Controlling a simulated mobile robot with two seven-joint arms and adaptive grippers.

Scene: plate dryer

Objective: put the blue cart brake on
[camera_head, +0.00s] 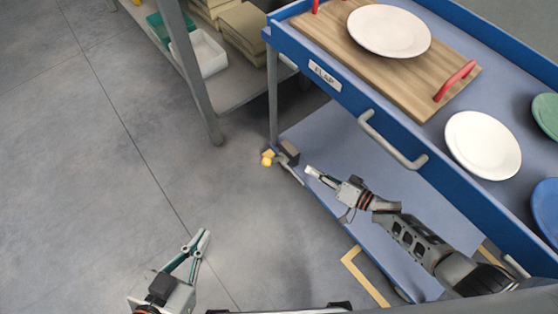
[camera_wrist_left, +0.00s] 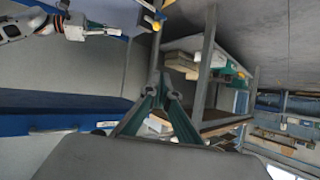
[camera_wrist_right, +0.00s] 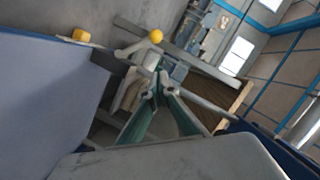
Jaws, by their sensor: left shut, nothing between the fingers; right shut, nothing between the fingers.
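The blue cart (camera_head: 345,92) stands at the right in the head view, with a grey-blue lower shelf (camera_head: 330,130). A yellow knob (camera_head: 267,159) on a thin grey lever sits by the lower shelf's far left corner, beside a dark block. My right gripper (camera_head: 308,171) is shut and empty, over the lower shelf's left edge, apart from the knob. My left gripper (camera_head: 204,236) is shut and empty over the floor. Whether the brake is on I cannot tell.
The cart's top holds a wooden tray (camera_head: 440,108) with red handles, a white plate (camera_head: 389,31) on it, and more plates. A grey handle (camera_head: 390,140) juts from its side. A shelf rack (camera_head: 205,90) stands behind left. Floor at left is clear.

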